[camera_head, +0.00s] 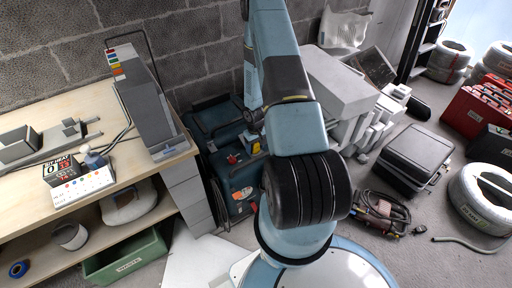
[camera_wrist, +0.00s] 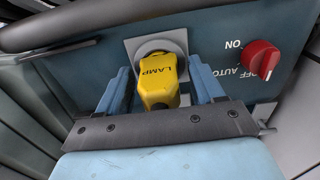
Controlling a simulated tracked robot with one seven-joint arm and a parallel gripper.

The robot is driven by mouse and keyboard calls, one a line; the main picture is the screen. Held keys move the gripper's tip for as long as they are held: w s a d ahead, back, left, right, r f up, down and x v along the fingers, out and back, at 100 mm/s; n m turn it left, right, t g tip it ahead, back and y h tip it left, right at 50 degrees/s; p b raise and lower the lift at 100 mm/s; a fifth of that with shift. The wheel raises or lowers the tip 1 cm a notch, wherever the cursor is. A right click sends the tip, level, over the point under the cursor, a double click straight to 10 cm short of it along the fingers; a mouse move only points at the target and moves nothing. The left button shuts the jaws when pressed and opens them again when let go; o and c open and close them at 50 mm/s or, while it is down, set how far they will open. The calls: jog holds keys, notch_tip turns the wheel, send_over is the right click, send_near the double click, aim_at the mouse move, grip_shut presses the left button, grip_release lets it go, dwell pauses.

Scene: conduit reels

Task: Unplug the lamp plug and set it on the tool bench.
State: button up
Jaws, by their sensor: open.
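The yellow lamp plug (camera_wrist: 157,78), marked LAMP, sits in a grey square socket (camera_wrist: 183,42) on a teal panel in the wrist view. My gripper (camera_wrist: 165,88) is open, with one blue finger on each side of the plug; I cannot tell whether either finger touches it. In the head view the plug (camera_head: 253,146) shows small on the teal machine (camera_head: 232,172), partly behind my arm. The tool bench (camera_head: 35,108) is the pale wooden table at the left.
A red ON/OFF/AUTO knob (camera_wrist: 261,58) is right of the plug. The bench holds a tall grey device (camera_head: 146,112), a labelled box (camera_head: 82,188) and a vise-like tool (camera_head: 30,146). A green waste bin (camera_head: 125,262) is below. Bare wood shows at the bench's back left.

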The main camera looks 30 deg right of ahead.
dwell(0.7)
grip_shut()
dwell(0.4)
jog(key=shift+r, duration=0.15)
jog(key=shift+r, duration=2.85)
